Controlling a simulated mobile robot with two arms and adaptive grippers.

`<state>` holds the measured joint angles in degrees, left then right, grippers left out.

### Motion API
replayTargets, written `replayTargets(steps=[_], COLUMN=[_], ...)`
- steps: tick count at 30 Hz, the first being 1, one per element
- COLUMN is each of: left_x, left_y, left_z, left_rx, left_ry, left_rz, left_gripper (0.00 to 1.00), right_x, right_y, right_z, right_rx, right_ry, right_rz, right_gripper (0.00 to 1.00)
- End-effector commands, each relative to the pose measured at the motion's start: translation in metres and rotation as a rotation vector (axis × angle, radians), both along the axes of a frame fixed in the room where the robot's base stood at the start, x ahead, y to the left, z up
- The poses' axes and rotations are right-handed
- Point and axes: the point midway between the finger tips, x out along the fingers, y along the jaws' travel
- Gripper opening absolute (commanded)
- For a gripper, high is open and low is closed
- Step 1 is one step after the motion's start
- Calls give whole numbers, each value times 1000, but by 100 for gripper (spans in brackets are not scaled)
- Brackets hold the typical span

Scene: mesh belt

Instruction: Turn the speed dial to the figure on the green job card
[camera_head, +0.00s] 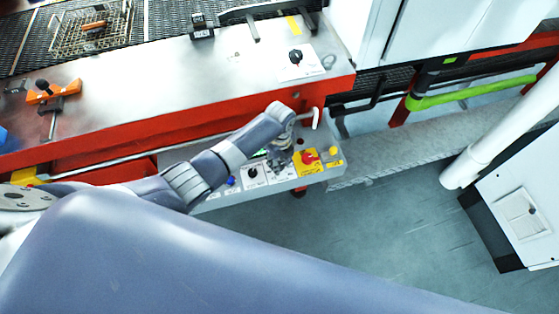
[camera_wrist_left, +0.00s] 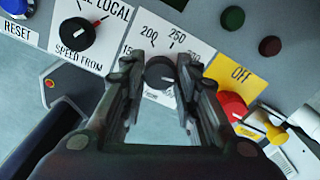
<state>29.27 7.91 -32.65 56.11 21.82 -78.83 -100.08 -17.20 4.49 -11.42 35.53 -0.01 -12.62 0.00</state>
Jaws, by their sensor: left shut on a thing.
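The speed dial (camera_wrist_left: 160,72) is a round black knob on a white scale plate (camera_wrist_left: 205,48). Figures 200 and 250 read clearly on the plate; others are partly hidden by my fingers. My left gripper (camera_wrist_left: 159,66) is shut on the dial, one finger on each side. I cannot make out the dial's pointer setting. No green job card shows legibly; a small green patch (camera_head: 260,153) shows beside my arm. My right gripper is out of view.
Left of the dial is a black SPEED FROM selector (camera_wrist_left: 77,33). Right of it are a red OFF switch (camera_wrist_left: 232,105) on a yellow plate and a yellow padlock-like piece (camera_wrist_left: 274,131). Dark green (camera_wrist_left: 233,17) and dark red (camera_wrist_left: 270,46) round parts sit above.

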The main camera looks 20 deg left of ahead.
Motion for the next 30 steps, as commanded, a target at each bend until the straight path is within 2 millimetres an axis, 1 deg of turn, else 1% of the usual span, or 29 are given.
replayTargets(steps=[6,12,28,29,30], left_x=[-1,-1,-1,-1,-1], left_y=[1,0,0,0,-1], left_z=[-1,-1,-1,-1,-1], left_rx=[1,1,-1,-1,-1], left_ry=[2,2,2,2,2], left_rz=[-128,-195,-222,-222,-221], left_gripper=[5,5,5,31,40], right_x=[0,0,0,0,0], right_y=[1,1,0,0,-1], right_z=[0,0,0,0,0], right_rx=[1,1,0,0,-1], right_ry=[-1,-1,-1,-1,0], right_rz=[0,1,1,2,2], right_gripper=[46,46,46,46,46])
